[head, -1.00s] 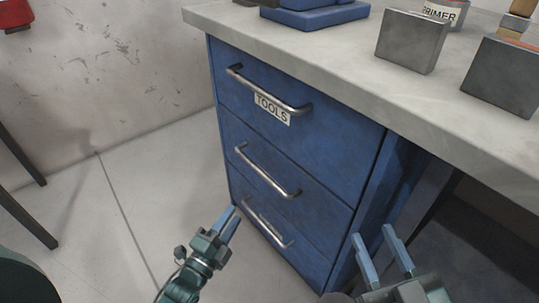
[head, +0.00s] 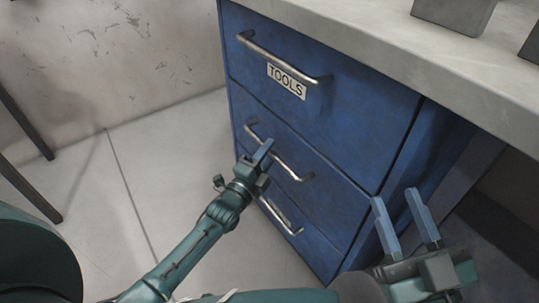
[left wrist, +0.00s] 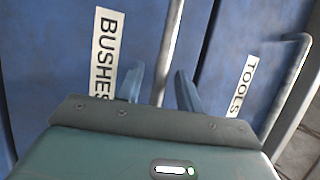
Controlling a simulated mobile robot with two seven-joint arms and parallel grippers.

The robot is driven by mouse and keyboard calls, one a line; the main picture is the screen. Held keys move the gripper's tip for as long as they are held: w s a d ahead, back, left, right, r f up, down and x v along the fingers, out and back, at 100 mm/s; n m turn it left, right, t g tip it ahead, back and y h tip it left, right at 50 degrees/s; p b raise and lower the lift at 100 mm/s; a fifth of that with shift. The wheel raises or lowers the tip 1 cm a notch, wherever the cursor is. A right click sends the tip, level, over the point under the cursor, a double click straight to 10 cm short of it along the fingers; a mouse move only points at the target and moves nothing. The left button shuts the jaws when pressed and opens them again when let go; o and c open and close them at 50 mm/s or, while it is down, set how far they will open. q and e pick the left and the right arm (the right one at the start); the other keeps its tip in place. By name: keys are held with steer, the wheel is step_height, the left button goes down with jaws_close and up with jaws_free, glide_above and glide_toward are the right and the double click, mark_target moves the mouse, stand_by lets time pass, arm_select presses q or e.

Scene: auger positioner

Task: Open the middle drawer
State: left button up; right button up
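The blue cabinet has a stack of drawers, all looking shut. The middle drawer (head: 328,183) has a silver bar handle (head: 291,171). My left gripper (head: 264,150) is in front of that handle and covers part of it. In the left wrist view, the gripper (left wrist: 160,86) has its two blue fingers apart, with the handle bar (left wrist: 169,45) running into the gap between them; contact cannot be told. My right gripper (head: 395,195) is open and empty, to the right of the drawer fronts.
The top drawer carries a TOOLS label (head: 286,82) and a handle (head: 280,60). A BUSHES label (left wrist: 105,50) shows beside the middle handle in the left wrist view. The bottom handle (head: 281,217) is below. A grey worktop (head: 400,45) overhangs.

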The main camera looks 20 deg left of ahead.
arm_select(q)
steer(key=shift+w+d+r, duration=0.1)
steer(key=shift+w+d, duration=0.05)
steer(key=shift+w, duration=0.3)
steer(key=shift+c, duration=0.2)
jaws_close()
